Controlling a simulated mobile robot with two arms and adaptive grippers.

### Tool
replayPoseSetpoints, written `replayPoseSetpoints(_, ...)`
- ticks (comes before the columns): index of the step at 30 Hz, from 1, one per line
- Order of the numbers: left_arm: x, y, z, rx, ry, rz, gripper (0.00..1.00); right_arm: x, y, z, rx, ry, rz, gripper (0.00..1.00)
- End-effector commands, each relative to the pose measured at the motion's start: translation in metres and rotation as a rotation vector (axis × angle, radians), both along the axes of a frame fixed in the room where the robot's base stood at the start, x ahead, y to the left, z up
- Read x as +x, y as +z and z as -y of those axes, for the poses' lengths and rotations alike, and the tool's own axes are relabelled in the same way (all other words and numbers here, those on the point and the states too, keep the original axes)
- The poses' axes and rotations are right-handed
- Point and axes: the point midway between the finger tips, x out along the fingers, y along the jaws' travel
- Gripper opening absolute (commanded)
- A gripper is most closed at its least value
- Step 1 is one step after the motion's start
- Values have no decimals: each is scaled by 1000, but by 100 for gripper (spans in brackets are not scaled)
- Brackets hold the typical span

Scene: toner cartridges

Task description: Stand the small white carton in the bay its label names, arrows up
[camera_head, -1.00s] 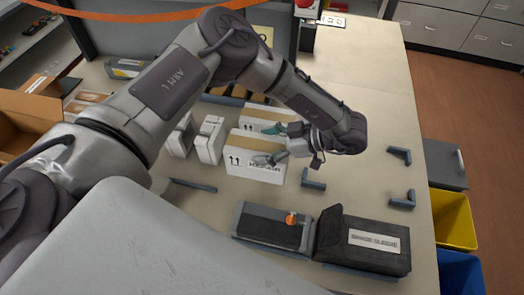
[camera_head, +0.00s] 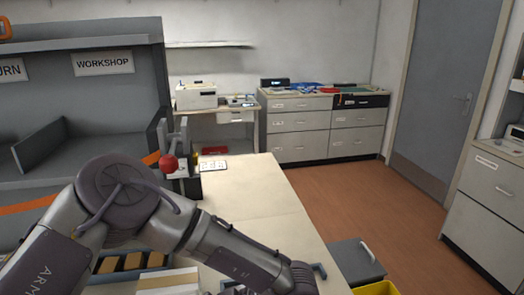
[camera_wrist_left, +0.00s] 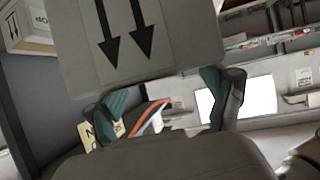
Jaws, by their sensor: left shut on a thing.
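The white carton (camera_wrist_left: 140,40) fills the top middle of the left wrist view, with two black arrows on the face toward the camera. The arrows point down in that picture, toward my gripper's palm; I cannot tell from this which way is up in the room. My left gripper (camera_wrist_left: 165,98) is shut on the carton, one teal-padded finger at each side. No destination name shows on the visible face. In the head view my left arm crosses the bottom and its gripper is mostly cut off. Grey bays stand at left, one under a "WORKSHOP" sign (camera_head: 104,63), another under a sign ending "RN" (camera_head: 10,71).
A white box with a tan top (camera_head: 168,281) is at the bottom edge. A red knob (camera_head: 168,163) stands beside the bays. The pale table (camera_head: 262,212) is clear on the right. A grey bin (camera_head: 355,262) and yellow bin (camera_head: 378,288) stand off its right side.

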Motion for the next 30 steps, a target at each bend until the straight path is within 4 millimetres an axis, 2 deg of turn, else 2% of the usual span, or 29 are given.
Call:
replayPoseSetpoints(3, 8, 3, -22, 5, -200, -1, 13, 0, 0, 0, 0, 0, 0, 40)
replayPoseSetpoints(6, 14, 5, -35, 5, -377, -2, 13, 0, 0, 0, 0, 0, 0, 40)
replayPoseSetpoints(13, 17, 9, -49, 2, -681, -3, 13, 0, 0, 0, 0, 0, 1, 40)
replayPoseSetpoints(18, 16, 11, -51, 5, -773, 1, 13, 0, 0, 0, 0, 0, 1, 40)
replayPoseSetpoints(30, 15, 10, -51, 2, -777, 1, 13, 1, 0, 0, 0, 0, 1, 40)
